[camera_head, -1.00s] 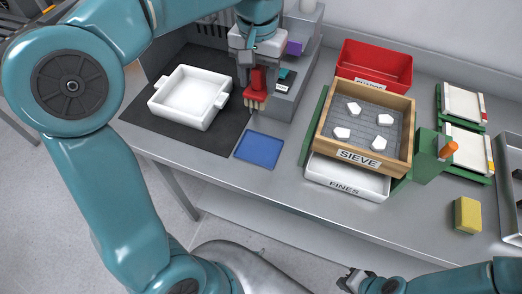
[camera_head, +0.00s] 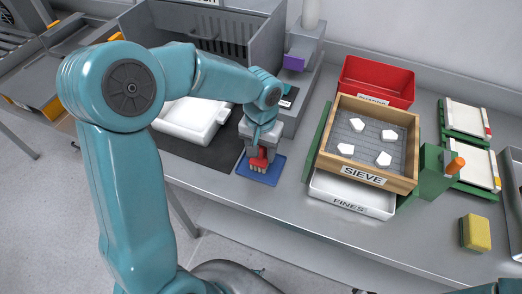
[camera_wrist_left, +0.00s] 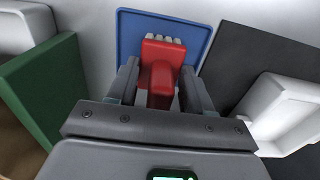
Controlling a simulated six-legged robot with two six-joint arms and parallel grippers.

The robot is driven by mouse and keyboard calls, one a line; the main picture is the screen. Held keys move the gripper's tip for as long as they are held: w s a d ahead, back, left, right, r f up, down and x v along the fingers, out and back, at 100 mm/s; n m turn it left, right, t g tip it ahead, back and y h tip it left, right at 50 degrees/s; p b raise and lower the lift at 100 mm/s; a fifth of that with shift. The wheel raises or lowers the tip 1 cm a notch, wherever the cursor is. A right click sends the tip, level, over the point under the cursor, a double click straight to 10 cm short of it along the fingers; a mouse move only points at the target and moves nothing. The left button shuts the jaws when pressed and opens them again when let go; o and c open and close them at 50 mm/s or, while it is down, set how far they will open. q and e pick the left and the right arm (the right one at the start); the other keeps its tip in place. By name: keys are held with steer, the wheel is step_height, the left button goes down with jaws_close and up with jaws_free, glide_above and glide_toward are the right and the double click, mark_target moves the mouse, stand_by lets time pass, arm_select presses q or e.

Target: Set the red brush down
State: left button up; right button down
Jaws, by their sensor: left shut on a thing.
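The red brush (camera_head: 258,160) is held in my left gripper (camera_head: 258,154), bristles downward, over the blue mat (camera_head: 271,172). In the left wrist view the red brush (camera_wrist_left: 162,70) sits between the two grey fingers of the left gripper (camera_wrist_left: 157,85), with its pale bristle end over the blue mat (camera_wrist_left: 130,38). I cannot tell for sure whether the bristles touch the mat. My right gripper does not show; only a bit of my right arm is at the lower right edge of the head view.
A white tray (camera_head: 190,128) lies on a dark mat (camera_head: 222,153) to the left. The wooden sieve (camera_head: 329,158) with several white pieces stands right, over the white FINES tray (camera_head: 325,190). A red bin (camera_head: 375,75), green stands and a yellow sponge (camera_head: 475,233) are further right.

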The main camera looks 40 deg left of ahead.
arm_select(q)
steer(key=shift+s+f, duration=0.1)
steer(key=shift+f, duration=0.25)
steer(key=shift+f, duration=0.2)
steer(key=o, duration=1.1)
steer(key=shift+r, duration=0.1)
steer(key=shift+r, duration=0.1)
step_height(320, 180, up, 12)
steer(key=shift+r, duration=0.1)
